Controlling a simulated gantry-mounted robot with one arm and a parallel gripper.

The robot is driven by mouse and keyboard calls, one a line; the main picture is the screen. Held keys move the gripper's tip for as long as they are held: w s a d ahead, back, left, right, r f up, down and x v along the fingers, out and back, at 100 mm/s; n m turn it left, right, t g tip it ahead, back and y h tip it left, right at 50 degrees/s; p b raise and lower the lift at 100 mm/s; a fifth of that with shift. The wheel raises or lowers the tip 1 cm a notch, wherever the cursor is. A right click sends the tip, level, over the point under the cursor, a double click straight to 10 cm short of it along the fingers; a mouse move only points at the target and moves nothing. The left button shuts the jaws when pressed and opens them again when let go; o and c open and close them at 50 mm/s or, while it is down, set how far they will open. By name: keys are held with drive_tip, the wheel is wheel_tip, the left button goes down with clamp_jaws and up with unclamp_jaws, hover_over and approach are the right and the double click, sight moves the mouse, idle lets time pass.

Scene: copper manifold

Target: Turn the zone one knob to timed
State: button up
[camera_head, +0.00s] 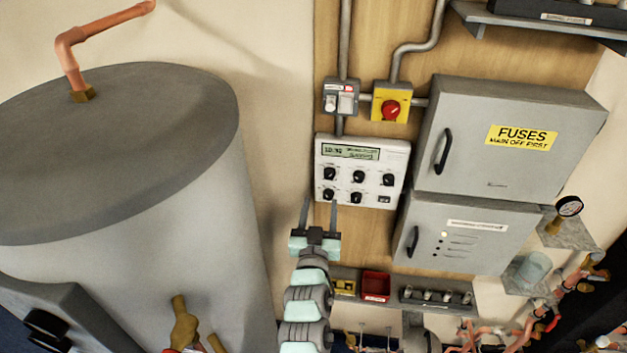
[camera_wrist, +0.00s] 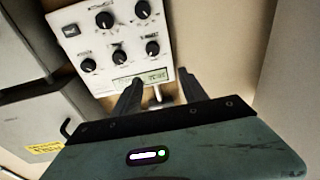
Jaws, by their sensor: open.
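A white control panel (camera_head: 362,152) hangs on the wooden backboard, with a lit display (camera_head: 350,151) at its top. Below it are a row of three black knobs, then two more knobs and a small dark switch (camera_head: 384,199). The knob labels are too small to read, so I cannot tell which is zone one. The lower left knob (camera_head: 328,195) is closest to my gripper (camera_head: 320,203). My gripper is open and empty, its fingers pointing up around the panel's lower left corner. The wrist view shows the panel (camera_wrist: 88,42) inverted, beyond the fingers (camera_wrist: 158,84).
A large grey tank (camera_head: 150,200) stands at the left. Two grey cabinets (camera_head: 470,115) with black handles are right of the panel. A yellow box with a red rotary switch (camera_head: 390,108) sits above it. A red bin (camera_head: 375,285) and copper pipework lie below.

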sight(329, 175)
drive_tip(key=shift+m+g+h, duration=0.4)
drive_tip(key=shift+g+h, duration=0.1)
drive_tip(key=shift+h, duration=0.1)
drive_tip(key=w, duration=0.4)
drive_tip(key=w+d, duration=0.1)
drive_tip(key=w, duration=0.3)
drive_tip(key=w+f, duration=0.1)
drive_tip(key=w, duration=0.3)
drive_tip(key=shift+w+d+p, duration=0.15)
drive_tip(key=shift+d+p, duration=0.15)
drive_tip(key=shift+d, duration=0.05)
drive_tip(key=shift+c, duration=0.3)
drive_tip(key=shift+r, duration=0.1)
clamp_jaws()
